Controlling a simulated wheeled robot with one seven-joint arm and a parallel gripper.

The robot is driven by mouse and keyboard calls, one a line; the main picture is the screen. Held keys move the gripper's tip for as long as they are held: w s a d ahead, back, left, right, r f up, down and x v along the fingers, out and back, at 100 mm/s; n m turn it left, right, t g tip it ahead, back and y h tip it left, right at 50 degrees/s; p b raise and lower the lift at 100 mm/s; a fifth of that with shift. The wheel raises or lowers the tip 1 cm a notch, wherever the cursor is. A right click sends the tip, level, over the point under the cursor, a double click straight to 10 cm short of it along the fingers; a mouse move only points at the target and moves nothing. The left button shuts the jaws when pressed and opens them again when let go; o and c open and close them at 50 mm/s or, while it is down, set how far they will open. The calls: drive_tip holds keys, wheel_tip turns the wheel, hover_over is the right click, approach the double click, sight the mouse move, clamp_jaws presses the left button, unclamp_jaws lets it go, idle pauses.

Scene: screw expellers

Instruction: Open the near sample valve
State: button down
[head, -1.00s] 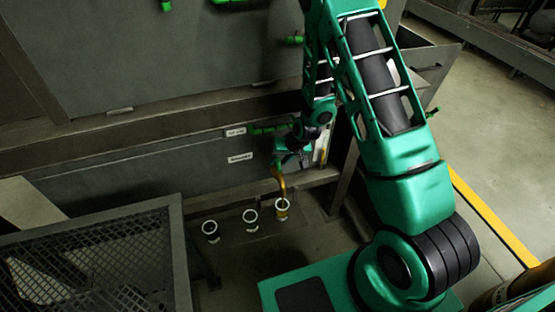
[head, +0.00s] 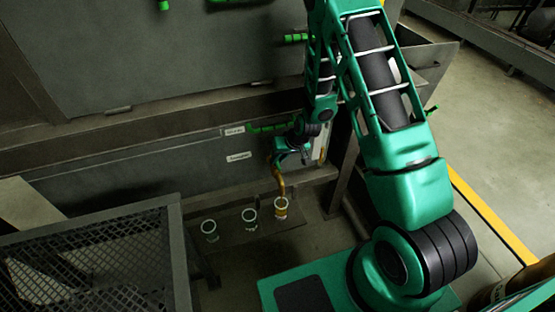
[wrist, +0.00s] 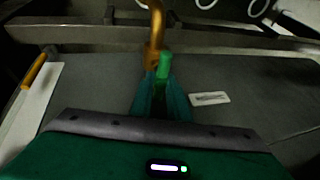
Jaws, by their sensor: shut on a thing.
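The sample valve's green handle (wrist: 163,66) shows in the wrist view beside the brass spout (wrist: 155,28). My gripper (wrist: 161,88) is shut on this handle, with the teal fingers on both sides of its lower part. In the head view, my gripper (head: 291,147) is at the grey panel, just above the curved brass spout (head: 281,184). The handle is hidden there behind my gripper. The spout hangs down over the rightmost cup (head: 281,209). I cannot tell the handle's exact angle.
Two more cups, one in the middle (head: 249,219) and one at the left (head: 209,231), stand on the low shelf. A mesh-topped guard (head: 85,260) stands at the lower left.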

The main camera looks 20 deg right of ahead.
drive_tip(key=shift+a, duration=0.1)
drive_tip(key=c, duration=1.7)
unclamp_jaws()
drive_tip(key=shift+r, duration=0.3)
wheel_tip(320, 180, up, 4)
drive_tip(key=shift+w+f, duration=0.1)
drive_tip(key=shift+f, duration=0.1)
drive_tip(key=s+a+r, duration=0.2)
drive_tip(key=a, duration=0.1)
drive_tip(key=s+a+r, duration=0.2)
drive_tip(key=a, duration=0.1)
drive_tip(key=s+a+r, duration=0.2)
drive_tip(key=a, duration=0.2)
drive_tip(key=shift+r, duration=0.4)
